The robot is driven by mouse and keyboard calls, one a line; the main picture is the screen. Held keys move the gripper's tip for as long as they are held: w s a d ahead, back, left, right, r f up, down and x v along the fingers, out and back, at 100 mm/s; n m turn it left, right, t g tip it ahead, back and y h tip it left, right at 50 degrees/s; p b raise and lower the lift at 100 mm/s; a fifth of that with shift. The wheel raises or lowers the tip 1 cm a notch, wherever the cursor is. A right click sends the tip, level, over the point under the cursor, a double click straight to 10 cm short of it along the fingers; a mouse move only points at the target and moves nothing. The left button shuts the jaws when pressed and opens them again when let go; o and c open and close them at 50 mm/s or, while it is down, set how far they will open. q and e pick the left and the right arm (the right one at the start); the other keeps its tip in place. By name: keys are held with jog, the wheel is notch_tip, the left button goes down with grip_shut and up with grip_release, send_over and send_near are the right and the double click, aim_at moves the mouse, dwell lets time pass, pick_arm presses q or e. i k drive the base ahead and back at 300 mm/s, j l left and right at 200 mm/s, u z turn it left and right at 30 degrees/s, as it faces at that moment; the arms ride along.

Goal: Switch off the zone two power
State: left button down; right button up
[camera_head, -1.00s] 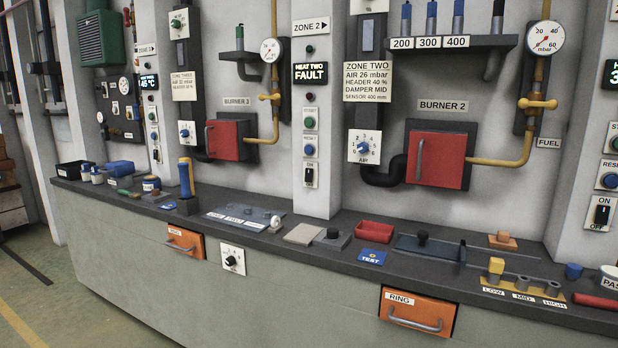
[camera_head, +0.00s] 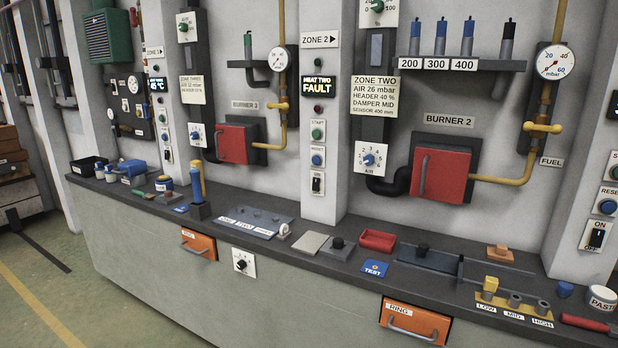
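The zone two panel is on the pale pillar in the middle of the view, under the ZONE 2 sign (camera_head: 320,39). Its display (camera_head: 317,85) reads HEAT TWO FAULT. Below it are a small dark red lamp (camera_head: 318,109), a green START button (camera_head: 317,134) and a blue button (camera_head: 317,160). The power switch (camera_head: 317,184), a black rocker on a white plate marked ON at its top, is lowest, just above the bench. Its setting is too small to read surely. Neither of my grippers is in view.
A long dark bench (camera_head: 345,225) runs below the pillar, holding a red tray (camera_head: 377,240), a blue TEST tag (camera_head: 374,268) and a blue-handled upright lever (camera_head: 198,182). A similar ON/OFF switch (camera_head: 598,236) is on the right pillar. Open floor (camera_head: 60,290) shows at lower left.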

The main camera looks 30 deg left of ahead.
aim_at(315, 180)
jog(key=i+j, duration=1.7)
jog(key=j+u, duration=0.05)
jog(key=j, duration=0.05)
